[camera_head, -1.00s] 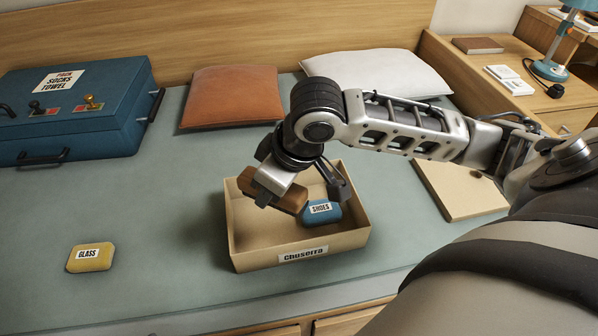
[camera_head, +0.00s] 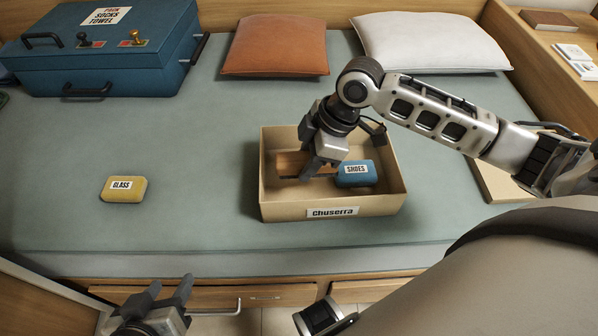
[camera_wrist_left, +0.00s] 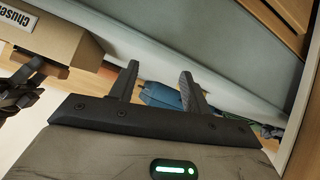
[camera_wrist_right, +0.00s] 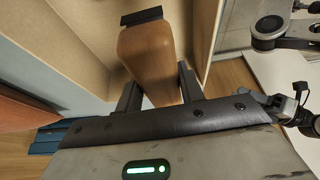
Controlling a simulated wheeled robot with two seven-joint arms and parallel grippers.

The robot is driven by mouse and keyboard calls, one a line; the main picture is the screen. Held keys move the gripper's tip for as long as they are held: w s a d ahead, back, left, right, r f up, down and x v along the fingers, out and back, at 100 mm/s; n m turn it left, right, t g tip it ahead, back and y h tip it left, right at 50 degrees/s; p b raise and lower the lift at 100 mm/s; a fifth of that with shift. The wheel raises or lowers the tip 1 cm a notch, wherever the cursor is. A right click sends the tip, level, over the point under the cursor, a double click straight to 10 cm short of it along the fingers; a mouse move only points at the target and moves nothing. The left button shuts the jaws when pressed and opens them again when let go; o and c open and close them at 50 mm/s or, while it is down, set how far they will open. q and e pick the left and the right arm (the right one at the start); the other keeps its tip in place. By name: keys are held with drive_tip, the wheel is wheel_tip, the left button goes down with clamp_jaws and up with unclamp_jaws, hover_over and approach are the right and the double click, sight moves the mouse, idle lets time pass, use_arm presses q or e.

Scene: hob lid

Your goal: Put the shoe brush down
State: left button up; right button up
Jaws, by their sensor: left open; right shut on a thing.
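The brown wooden shoe brush (camera_head: 291,163) is inside the open cardboard box (camera_head: 283,211) labelled "Chuserra", in its left part. My right gripper (camera_head: 318,170) reaches down into the box and is shut on the brush. In the right wrist view the brush (camera_wrist_right: 150,55) sits between the fingers (camera_wrist_right: 157,88). Whether its underside touches the box floor is hidden. A blue block labelled "SHOES" (camera_head: 356,180) lies in the box, right of the brush. My left gripper (camera_head: 168,292) is open and empty, low at the front of the bed; its fingers (camera_wrist_left: 158,78) show apart in the left wrist view.
A yellow block labelled "GLASS" (camera_head: 124,194) lies on the bed left of the box. A blue suitcase (camera_head: 100,60) stands at the back left. An orange cushion (camera_head: 277,45) and a white pillow (camera_head: 432,42) lie behind the box. The bed between is clear.

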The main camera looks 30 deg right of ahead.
sight(291, 182)
drive_tip(key=w+f, duration=0.1)
drive_tip(key=w+f+b, duration=0.1)
drive_tip(key=f, duration=0.1)
drive_tip(key=shift+w+a+f, duration=0.15)
drive_tip(key=shift+w+f, duration=0.4)
drive_tip(key=shift+w, duration=0.05)
drive_tip(key=shift+w+f, duration=0.15)
drive_tip(key=shift+f, duration=0.1)
wheel_tip(291, 182, down, 3)
drive_tip(key=shift+r+b, duration=0.15)
drive_tip(key=shift+b, duration=0.75)
drive_tip(key=shift+f, duration=0.3)
drive_tip(key=shift+r, duration=0.1)
use_arm(q)
drive_tip(key=shift+w+d+r+t+h, duration=0.45)
drive_tip(key=shift+d+t+h, duration=0.1)
drive_tip(key=shift+t, duration=0.15)
